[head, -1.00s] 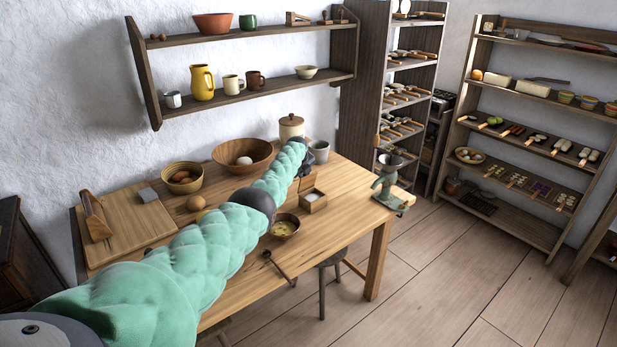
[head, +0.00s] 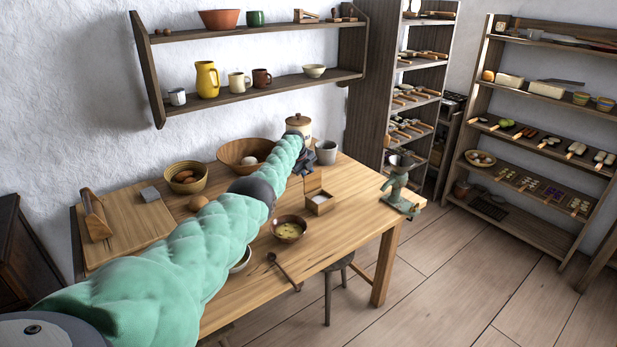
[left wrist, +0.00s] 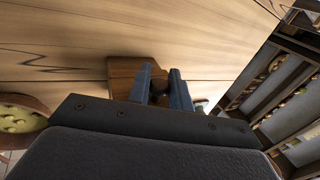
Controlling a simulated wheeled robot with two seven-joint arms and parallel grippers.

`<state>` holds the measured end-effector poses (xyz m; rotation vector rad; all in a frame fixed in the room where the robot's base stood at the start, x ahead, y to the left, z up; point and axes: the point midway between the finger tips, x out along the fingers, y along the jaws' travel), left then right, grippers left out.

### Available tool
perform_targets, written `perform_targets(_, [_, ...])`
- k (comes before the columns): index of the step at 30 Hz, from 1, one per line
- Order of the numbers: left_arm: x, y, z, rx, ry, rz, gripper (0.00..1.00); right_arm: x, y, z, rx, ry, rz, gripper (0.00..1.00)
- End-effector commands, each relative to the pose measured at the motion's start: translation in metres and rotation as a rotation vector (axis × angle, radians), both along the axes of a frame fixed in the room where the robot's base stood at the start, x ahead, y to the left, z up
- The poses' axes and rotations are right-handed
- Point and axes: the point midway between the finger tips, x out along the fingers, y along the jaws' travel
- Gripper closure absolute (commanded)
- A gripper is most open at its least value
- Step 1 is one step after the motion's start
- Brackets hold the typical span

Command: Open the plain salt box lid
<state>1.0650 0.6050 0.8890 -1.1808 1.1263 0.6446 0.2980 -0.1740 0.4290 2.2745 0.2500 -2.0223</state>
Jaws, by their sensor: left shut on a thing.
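The plain salt box (head: 320,204) is a small wooden box on the table, right of the bowl of yellow food. White salt shows in its open top. Its lid (head: 313,182) stands raised at the back of the box. My left gripper (head: 304,160) is behind the lid, partly hidden by my arm. In the left wrist view, its two fingers (left wrist: 162,88) are shut around a dark knob (left wrist: 159,80) on the brown lid (left wrist: 122,76). The box's inside is hidden there. My right gripper is not in view.
A grey cup (head: 326,152) and a lidded cream jar (head: 299,125) stand close behind my left gripper. A bowl of yellow food (head: 288,230) and a dark spoon (head: 284,272) lie in front. A grinder (head: 397,188) stands at the table's right end.

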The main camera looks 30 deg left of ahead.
Motion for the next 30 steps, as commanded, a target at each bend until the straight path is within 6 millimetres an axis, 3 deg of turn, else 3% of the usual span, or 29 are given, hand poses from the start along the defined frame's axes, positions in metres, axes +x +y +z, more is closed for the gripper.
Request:
perform_targets(10, [-0.001,0.000,-0.002,-0.001,0.002,0.000,1.00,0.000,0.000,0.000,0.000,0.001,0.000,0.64])
perform_targets(11, [-0.001,0.000,-0.002,-0.001,0.002,0.000,0.74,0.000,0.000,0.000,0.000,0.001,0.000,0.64])
perform_targets(13, [-0.001,0.000,-0.002,-0.001,0.002,0.000,0.61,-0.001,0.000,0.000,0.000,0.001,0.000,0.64])
perform_targets(23, [-0.001,0.000,0.000,0.000,0.001,0.001,0.61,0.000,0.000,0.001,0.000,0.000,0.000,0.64])
perform_targets(30, [-0.005,0.003,0.015,0.000,-0.001,0.001,0.61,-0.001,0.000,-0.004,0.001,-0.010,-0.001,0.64])
